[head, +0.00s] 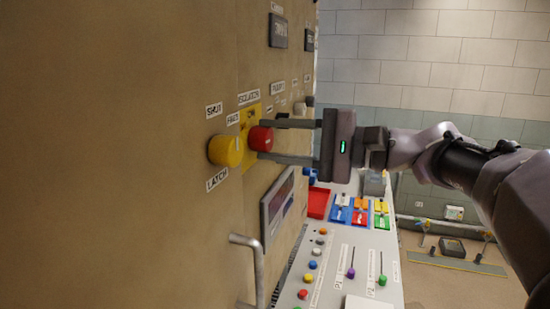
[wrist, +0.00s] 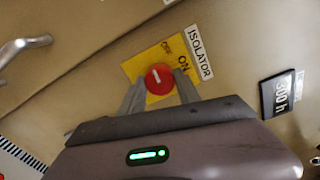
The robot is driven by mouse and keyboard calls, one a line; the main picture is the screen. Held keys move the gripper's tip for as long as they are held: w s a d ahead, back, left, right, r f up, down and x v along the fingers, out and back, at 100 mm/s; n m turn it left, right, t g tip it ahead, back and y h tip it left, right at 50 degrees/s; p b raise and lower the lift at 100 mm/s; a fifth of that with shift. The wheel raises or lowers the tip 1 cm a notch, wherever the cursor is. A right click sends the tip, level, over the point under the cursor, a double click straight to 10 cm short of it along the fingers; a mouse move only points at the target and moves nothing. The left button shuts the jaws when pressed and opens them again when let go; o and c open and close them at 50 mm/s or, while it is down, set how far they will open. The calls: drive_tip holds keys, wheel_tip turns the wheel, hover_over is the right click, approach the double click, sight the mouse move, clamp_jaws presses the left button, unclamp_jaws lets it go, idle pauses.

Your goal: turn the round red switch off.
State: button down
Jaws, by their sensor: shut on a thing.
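The round red switch (head: 260,139) sticks out from a tan wall panel on a yellow plate (head: 251,113). In the wrist view, the red switch (wrist: 159,79) has a short white mark on its face. The yellow plate (wrist: 141,66) carries the words OFF and ON beside an ISOLATOR label (wrist: 200,52). I cannot tell for certain which word the mark points to. My gripper (head: 263,141) is shut on the red switch, one finger on each side of it. The fingers also show in the wrist view (wrist: 161,84).
A yellow knob (head: 225,151) labelled LATCH sits close to the left of the red switch. A metal handle (head: 250,262) and a grey display (head: 277,205) are below. A console (head: 345,255) with coloured buttons and levers stands at the lower right.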

drive_tip(key=shift+n+b, duration=0.6)
drive_tip(key=c, duration=0.9)
unclamp_jaws()
drive_tip(key=shift+o, duration=0.2)
drive_tip(key=shift+d, duration=0.1)
drive_tip(key=p+v, duration=0.1)
drive_tip(key=v, duration=1.6)
drive_tip(key=shift+s+d, duration=0.1)
